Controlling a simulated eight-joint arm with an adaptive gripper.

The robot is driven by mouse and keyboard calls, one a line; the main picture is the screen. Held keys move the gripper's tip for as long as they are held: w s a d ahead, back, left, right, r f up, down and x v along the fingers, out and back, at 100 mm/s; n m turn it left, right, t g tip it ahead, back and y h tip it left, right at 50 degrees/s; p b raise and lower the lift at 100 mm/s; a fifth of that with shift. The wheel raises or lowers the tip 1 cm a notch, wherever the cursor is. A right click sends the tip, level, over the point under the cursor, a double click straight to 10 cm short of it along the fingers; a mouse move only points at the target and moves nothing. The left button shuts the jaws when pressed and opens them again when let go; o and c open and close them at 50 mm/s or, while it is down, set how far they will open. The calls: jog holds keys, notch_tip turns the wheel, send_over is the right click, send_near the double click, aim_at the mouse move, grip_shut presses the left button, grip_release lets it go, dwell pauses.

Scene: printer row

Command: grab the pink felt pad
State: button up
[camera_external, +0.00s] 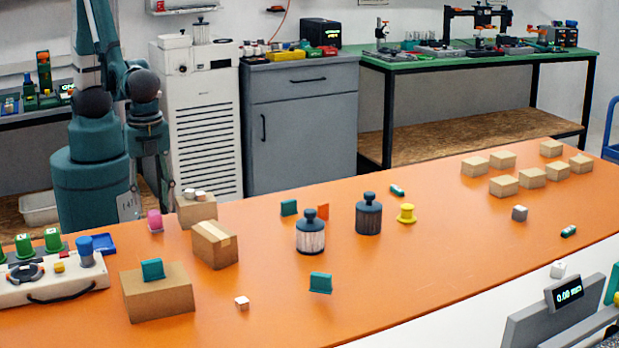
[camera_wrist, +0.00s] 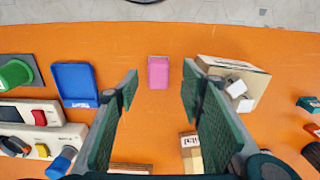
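The pink felt pad (camera_external: 154,220) stands on the orange table near its far left edge, close to the front of my arm. In the wrist view the pink pad (camera_wrist: 158,73) lies between the tips of my two fingers, with orange surface showing on both sides and no contact visible. My gripper (camera_wrist: 160,82) is open and empty, its green pads spread wide. In the outside view my gripper (camera_external: 152,190) hangs with its fingers pointing down just above the pink pad.
A cardboard box (camera_external: 196,210) with small white cubes stands close to the right of the pad. A blue tray (camera_wrist: 75,84) and a white control box (camera_external: 60,282) lie to the left. A taped carton (camera_external: 215,245) is nearby. Bare table surrounds the pad.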

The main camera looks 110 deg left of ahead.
aim_at(154, 213)
jog(key=shift+w+d+f+b, duration=0.15)
jog(key=shift+f+b, duration=0.15)
jog(key=shift+f, duration=0.45)
jog(key=shift+s+d+f+b, duration=0.1)
jog(key=shift+f+b, duration=0.15)
jog(key=shift+f, duration=1.5)
jog(key=c, duration=1)
